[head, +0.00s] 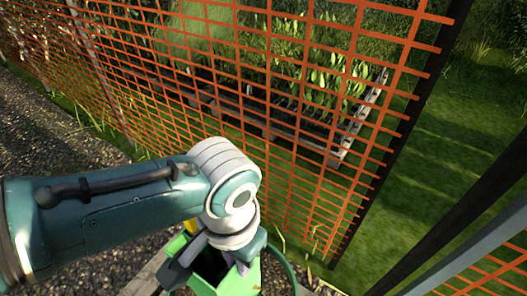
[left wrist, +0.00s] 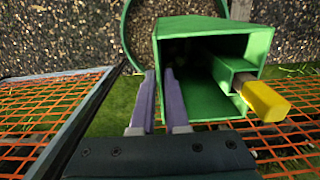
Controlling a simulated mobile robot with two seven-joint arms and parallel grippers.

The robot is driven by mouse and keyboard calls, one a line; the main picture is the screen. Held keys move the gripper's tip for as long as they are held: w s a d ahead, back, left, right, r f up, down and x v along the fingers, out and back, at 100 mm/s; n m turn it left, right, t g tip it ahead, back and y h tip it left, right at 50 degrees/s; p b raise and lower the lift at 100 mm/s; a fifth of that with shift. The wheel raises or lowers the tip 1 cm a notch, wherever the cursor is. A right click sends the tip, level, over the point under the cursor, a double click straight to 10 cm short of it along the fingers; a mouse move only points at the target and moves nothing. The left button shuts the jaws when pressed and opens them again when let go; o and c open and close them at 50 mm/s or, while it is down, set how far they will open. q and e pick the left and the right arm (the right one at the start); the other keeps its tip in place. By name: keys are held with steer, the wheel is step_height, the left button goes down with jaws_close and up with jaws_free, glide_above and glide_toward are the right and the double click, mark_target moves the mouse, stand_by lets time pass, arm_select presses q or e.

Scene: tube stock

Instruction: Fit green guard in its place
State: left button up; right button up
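The green guard (left wrist: 225,95) is a hollow, open-ended square tube, seen end-on in the left wrist view. Its top also shows at the bottom of the head view (head: 240,284), partly hidden by my left arm. A yellow block-like end (left wrist: 265,101) sticks out of a narrow green sleeve at the guard's right side. My left gripper (left wrist: 160,74) has its two purple fingers close together, one on each side of the guard's left wall, and appears shut on that wall. It is partly hidden in the head view. My right gripper is not in view.
An orange mesh fence (head: 285,110) crosses the head view, with a dark post (head: 385,165) at its right end. Behind it, potted plants stand on a pallet (head: 336,160). A dark and grey bar (head: 470,250) slants at right. A green hose-like loop (left wrist: 131,45) passes near the guard.

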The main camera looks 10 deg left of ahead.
arm_select(q)
steer(key=o, duration=0.4)
step_height(320, 180, up, 9)
steer(key=p, duration=0.5)
steer(key=shift+p, duration=0.3)
steer(key=shift+r, duration=0.5)
